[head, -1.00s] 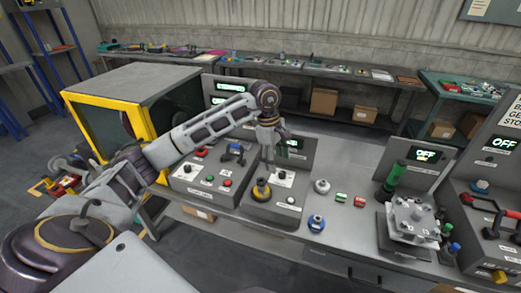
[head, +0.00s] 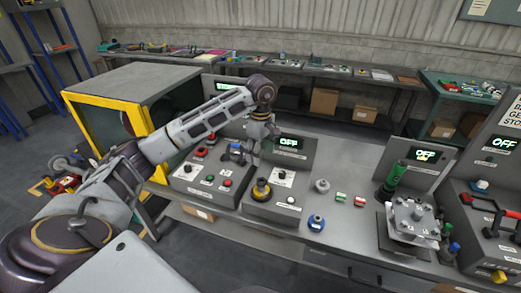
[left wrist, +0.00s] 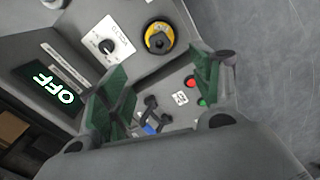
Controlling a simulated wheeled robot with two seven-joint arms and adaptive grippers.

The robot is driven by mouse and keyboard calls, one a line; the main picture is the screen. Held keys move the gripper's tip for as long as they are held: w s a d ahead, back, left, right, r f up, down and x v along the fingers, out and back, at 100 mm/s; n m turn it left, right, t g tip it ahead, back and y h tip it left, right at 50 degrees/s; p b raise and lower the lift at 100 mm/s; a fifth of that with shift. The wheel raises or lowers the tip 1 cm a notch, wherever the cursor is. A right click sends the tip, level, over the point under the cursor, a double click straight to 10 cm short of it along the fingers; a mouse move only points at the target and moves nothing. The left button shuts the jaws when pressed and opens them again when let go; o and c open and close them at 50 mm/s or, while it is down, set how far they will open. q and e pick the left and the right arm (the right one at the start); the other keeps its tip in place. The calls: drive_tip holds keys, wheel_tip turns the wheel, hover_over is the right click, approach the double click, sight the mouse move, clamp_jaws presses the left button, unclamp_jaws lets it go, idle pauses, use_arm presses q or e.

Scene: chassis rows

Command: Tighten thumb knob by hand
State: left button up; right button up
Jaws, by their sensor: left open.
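Several knobs show, and I cannot tell which one is the thumb knob. A yellow-ringed black knob (head: 261,190) stands on a grey panel; it also shows in the left wrist view (left wrist: 158,38). Beside it is a black dial on a white plate (head: 283,178), also in the left wrist view (left wrist: 106,46). A black handle-like fitting (head: 237,153) stands on the panel to the left; it shows between the fingers in the left wrist view (left wrist: 152,108). My left gripper (head: 256,148) is open and empty above the panels, its green finger pads (left wrist: 158,88) apart. My right gripper is out of view.
A display reading OFF (head: 289,143) stands behind the dial. Red and green buttons sit on the left panel. A grey knob (head: 321,186) and a blue-ringed knob (head: 316,223) are to the right. A yellow-framed cabinet (head: 130,100) is at left; a green-handled fixture (head: 391,181) at right.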

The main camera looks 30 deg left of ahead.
sight(262, 179)
use_arm(q)
drive_tip(key=shift+f+p, duration=0.9)
drive_tip(key=shift+f, duration=5.45)
drive_tip(key=c, duration=1)
drive_tip(key=shift+w+m+b, duration=0.1)
drive_tip(key=shift+m+b, duration=1.65)
drive_tip(key=shift+m, duration=1.15)
drive_tip(key=shift+b, duration=0.3)
drive_tip(key=shift+w+m+b, duration=0.15)
drive_tip(key=shift+m+b, duration=1.35)
drive_tip(key=shift+m, duration=1)
drive_tip(key=shift+d+m, duration=0.1)
drive_tip(key=shift+m, duration=0.2)
drive_tip(key=shift+m, duration=0.3)
